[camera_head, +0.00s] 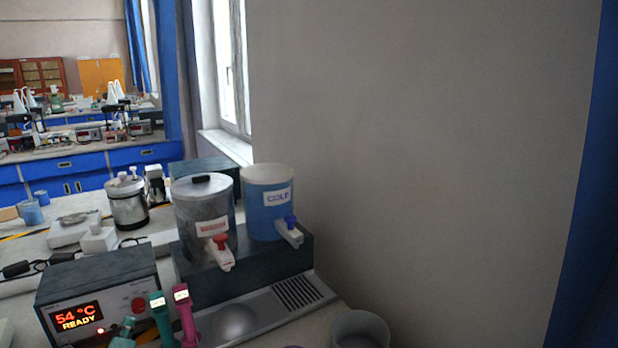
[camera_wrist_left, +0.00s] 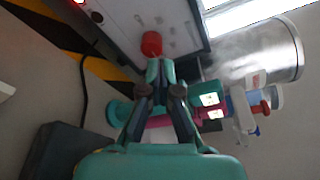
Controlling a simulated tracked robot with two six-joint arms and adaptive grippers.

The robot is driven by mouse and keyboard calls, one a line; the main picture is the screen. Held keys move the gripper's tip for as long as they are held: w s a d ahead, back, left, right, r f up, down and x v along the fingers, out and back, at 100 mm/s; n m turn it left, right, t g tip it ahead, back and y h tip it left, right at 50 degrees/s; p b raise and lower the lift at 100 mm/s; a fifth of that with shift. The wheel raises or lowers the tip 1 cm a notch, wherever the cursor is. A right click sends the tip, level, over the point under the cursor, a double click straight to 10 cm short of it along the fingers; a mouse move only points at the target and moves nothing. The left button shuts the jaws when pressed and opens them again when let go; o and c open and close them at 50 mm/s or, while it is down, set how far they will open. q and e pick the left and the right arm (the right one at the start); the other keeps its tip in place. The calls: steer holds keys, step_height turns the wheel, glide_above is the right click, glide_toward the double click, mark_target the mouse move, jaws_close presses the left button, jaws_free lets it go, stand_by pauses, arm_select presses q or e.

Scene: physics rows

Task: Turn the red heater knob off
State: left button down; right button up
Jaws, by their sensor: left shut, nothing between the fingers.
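The heater control box (camera_head: 95,268) stands at the lower left in the head view, with a lit display (camera_head: 75,316) reading "54 °C READY". The red knob (camera_head: 138,304) is on the right part of its front face. In the left wrist view the red knob (camera_wrist_left: 151,44) is just beyond the fingertips of my left gripper (camera_wrist_left: 160,66). The gripper is shut with nothing held. I cannot tell whether its tips touch the knob. In the head view my left gripper (camera_head: 126,326) shows partly at the bottom, below the knob. My right gripper is not in view.
A teal handle (camera_head: 160,315) and a magenta handle (camera_head: 184,312), both labelled, stand close right of the box. Behind are a metal urn (camera_head: 203,205) with a red tap and a blue "COLD" urn (camera_head: 262,215). A steel pot (camera_head: 128,205) stands behind the box.

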mark_target(130, 299)
arm_select(q)
steer(key=x, duration=0.2)
steer(key=a+x, duration=0.1)
steer(key=x, duration=0.2)
steer(key=shift+s+r+p, duration=0.1)
steer(key=shift+s+p, duration=0.05)
steer(key=shift+p, duration=0.25)
steer(key=shift+w+a+b, duration=0.3)
steer(key=shift+w, duration=0.25)
steer(key=shift+w+a+r, duration=0.15)
steer(key=shift+r, duration=0.1)
steer(key=shift+w+f, duration=0.1)
